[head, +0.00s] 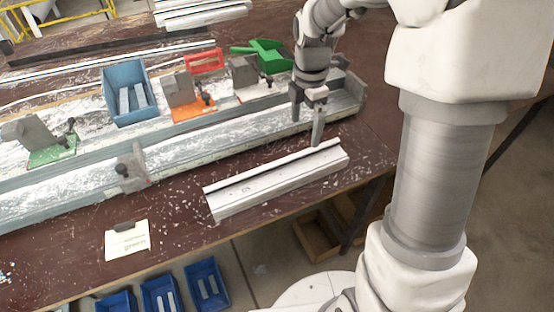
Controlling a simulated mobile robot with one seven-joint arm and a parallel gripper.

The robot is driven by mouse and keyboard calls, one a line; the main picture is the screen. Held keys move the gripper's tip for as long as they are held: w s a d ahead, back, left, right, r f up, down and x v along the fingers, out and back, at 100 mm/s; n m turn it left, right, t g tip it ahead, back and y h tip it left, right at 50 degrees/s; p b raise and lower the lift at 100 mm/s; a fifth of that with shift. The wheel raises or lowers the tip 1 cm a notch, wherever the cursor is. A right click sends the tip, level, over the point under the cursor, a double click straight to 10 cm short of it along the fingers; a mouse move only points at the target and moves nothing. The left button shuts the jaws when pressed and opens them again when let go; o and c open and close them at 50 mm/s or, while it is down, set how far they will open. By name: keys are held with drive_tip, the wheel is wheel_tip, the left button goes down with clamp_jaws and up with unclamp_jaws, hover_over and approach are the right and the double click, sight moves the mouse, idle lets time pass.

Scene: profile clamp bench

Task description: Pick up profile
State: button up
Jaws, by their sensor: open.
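A pale grey-white metal profile (272,183) lies at a slant on the dark red-brown bench near its front edge. A groove runs along its length. My gripper (317,142) points down at the profile's far right end, with its fingertip at or just above the top edge. Only one finger shows clearly, and the other is hidden behind it. The gripper is open. I cannot tell whether the finger touches the profile.
A long metal clamp rail (75,200) runs behind the profile, with clamp blocks, a blue bin (124,84), a red holder (205,61) and a green part (266,54). A white card (127,241) lies front left. Blue bins (206,285) stand below the bench edge.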

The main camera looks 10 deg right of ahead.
hover_over(303, 165)
drive_tip(key=f, duration=1)
drive_tip(key=shift+s+a+b, duration=0.2)
drive_tip(key=shift+a+b, duration=0.1)
drive_tip(key=shift+b, duration=0.1)
drive_tip(key=shift+w+d+f, duration=0.1)
drive_tip(key=shift+d+f, duration=0.05)
drive_tip(key=shift+f, duration=1.3)
drive_tip(key=shift+w+d+f, duration=0.1)
drive_tip(key=shift+f, duration=1.35)
drive_tip(key=shift+c, duration=0.2)
clamp_jaws()
